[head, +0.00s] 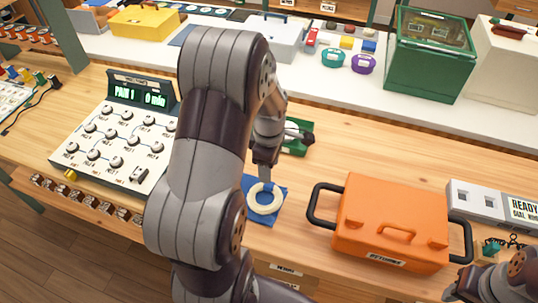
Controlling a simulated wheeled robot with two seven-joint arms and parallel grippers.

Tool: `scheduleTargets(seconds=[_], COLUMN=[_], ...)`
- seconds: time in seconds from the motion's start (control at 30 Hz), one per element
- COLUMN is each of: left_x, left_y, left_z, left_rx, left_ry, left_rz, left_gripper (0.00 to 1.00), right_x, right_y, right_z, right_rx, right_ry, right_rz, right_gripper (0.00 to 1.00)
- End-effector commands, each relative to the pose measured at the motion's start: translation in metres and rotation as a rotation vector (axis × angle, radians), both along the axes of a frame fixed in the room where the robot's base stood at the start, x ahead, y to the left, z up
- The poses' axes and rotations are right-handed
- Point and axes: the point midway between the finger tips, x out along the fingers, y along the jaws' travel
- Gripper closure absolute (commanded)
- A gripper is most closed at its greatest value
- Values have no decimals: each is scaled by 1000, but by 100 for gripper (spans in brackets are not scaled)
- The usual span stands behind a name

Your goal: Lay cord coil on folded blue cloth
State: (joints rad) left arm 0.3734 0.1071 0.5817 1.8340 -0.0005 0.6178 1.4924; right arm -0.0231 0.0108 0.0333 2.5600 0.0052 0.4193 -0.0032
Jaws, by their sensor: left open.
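The cord coil (250,204), a cream ring, lies flat on the blue cloth (273,218) at the front of the wooden bench. The cloth shows around the coil and through its middle; my left arm covers its left part. My left gripper (265,178) is open, pointing down at the far edge of the coil. I cannot tell whether a finger touches it. Part of my right arm shows at the bottom right corner, with its gripper out of view.
An orange case (390,215) with dark handles stands right of the cloth. A dial panel (112,140) stands at left. A green tray (303,148) sits behind the gripper. A white box (478,200) stands at right. Bare bench lies behind the orange case.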

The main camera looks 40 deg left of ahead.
Motion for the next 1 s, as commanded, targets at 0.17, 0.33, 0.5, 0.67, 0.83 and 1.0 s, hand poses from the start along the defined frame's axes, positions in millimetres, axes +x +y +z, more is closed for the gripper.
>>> scheduleTargets(seconds=[0.17,0.33,0.5,0.67,0.83,1.0], left_x=[0,-4,-32,-62,-72,-72], left_y=[0,-17,-82,-119,-127,-127], left_z=[37,49,51,48,46,46], left_rx=[1,4,42,93,111,110], left_ry=[-2,-8,-54,-81,-85,-85], left_rz=[0,-193,-1062,-1707,-1893,-1889], left_gripper=[46,46,46,46,46,46], right_x=[0,0,0,0,0,0], right_y=[0,0,0,0,0,0], right_z=[2,2,2,2,2,2], right_rx=[0,0,0,0,0,0], right_ry=[0,0,0,0,0,0], right_rz=[0,0,0,0,0,0], right_gripper=[59,59,59,59,59,59])
